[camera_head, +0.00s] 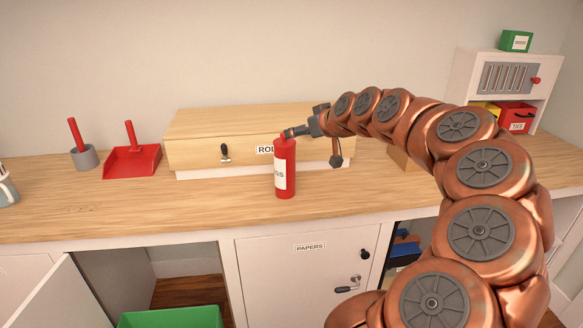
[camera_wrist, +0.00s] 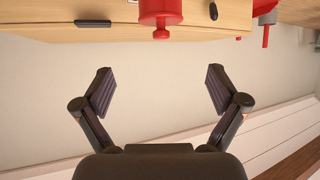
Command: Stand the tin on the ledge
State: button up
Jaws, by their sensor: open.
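A red cylindrical tin (camera_head: 285,170) with a narrow neck and a white label stands upright on the wooden counter, in front of a wooden drawer box. My gripper (camera_head: 295,131) is close to the tin's top in the head view. In the wrist view my gripper (camera_wrist: 158,80) is open with nothing between its fingers. A red body with a small knob (camera_wrist: 160,12), apparently the tin, shows at the top edge there, beyond the fingertips. Part of the label is turned out of sight. I cannot tell for sure which surface is the ledge.
A red dustpan (camera_head: 132,160) and a brush in a grey pot (camera_head: 84,157) stand left. A white shelf unit (camera_head: 466,75) with a green box (camera_head: 516,41) stands right. An open door (camera_head: 63,300) and a green bin (camera_head: 170,318) are below.

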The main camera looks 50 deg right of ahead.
jog(key=s+a+f+n+g+y, duration=0.1)
jog(key=a+f+n+g+y, duration=0.15)
jog(key=a, duration=1.15)
jog(key=a+f+n+g+y, duration=0.2)
jog(key=a+f, duration=0.1)
jog(key=a, duration=1.2)
jog(key=s+a+f+g, duration=0.4)
jog(key=s+a+f, duration=0.2)
jog(key=s+a, duration=0.3)
jog(key=s+a+f+g, duration=0.1)
jog(key=s+f+g, duration=0.1)
jog(key=s, duration=0.7)
jog(key=s+a+f+m+g+h, duration=0.1)
jog(key=s+a+f+g, duration=0.1)
jog(key=s, duration=0.7)
notch_tip(320, 180, down, 2)
jog(key=shift+s+f+g, duration=0.25)
jog(key=shift+s+g, duration=0.1)
jog(key=shift+g, duration=0.2)
jog(key=shift+a+m, duration=0.1)
jog(key=shift+m, duration=0.15)
